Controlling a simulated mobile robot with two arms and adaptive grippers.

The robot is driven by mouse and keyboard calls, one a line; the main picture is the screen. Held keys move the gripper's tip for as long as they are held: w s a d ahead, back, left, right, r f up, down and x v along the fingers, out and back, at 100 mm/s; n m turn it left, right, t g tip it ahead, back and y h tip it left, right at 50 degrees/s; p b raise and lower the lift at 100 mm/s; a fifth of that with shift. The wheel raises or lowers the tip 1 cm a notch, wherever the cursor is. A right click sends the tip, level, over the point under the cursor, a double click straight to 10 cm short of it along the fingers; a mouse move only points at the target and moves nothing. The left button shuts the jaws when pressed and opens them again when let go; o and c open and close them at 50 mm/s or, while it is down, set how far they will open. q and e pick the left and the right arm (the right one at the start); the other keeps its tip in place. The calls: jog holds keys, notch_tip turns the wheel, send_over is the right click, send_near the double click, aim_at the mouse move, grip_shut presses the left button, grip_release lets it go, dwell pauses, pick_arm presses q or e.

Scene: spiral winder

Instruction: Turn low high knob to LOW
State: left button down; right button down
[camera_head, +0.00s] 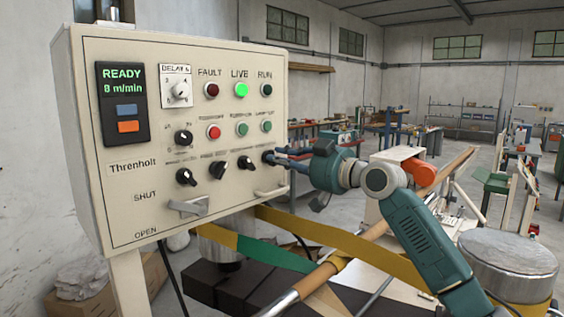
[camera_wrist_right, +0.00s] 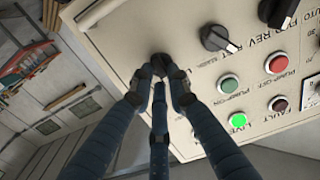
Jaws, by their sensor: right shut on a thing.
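A cream control panel (camera_head: 135,200) stands at the left in the head view. A row of black rotary knobs runs across it. The knob at the row's right end (camera_head: 268,157) is mostly covered by my right gripper (camera_head: 278,158), which comes in from the right. In the right wrist view the blue fingers (camera_wrist_right: 160,75) are shut around this black knob (camera_wrist_right: 161,61) near the panel's edge. Its LOW and HIGH marks cannot be read, and its pointer is hidden. My left gripper is not in view.
Nearby knobs (camera_head: 245,163) (camera_head: 217,169) have white pointer marks. Green pump buttons (camera_head: 266,127), a lit green LIVE lamp (camera_head: 241,90) and a READY display (camera_head: 123,80) are above. A handle (camera_head: 271,192) sticks out just below the held knob. A yellow-green band (camera_head: 330,238) runs below my arm.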

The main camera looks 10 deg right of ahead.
jog(key=shift+a+r+n+b, duration=0.1)
jog(key=shift+n+b, duration=0.15)
jog(key=shift+n, duration=1.45)
jog(key=shift+a+n+b, duration=0.1)
jog(key=shift+n+b, duration=0.15)
jog(key=shift+n, duration=1.45)
jog(key=c, duration=1.7)
grip_release()
jog(key=shift+o, duration=0.2)
jog(key=shift+s+d, duration=0.1)
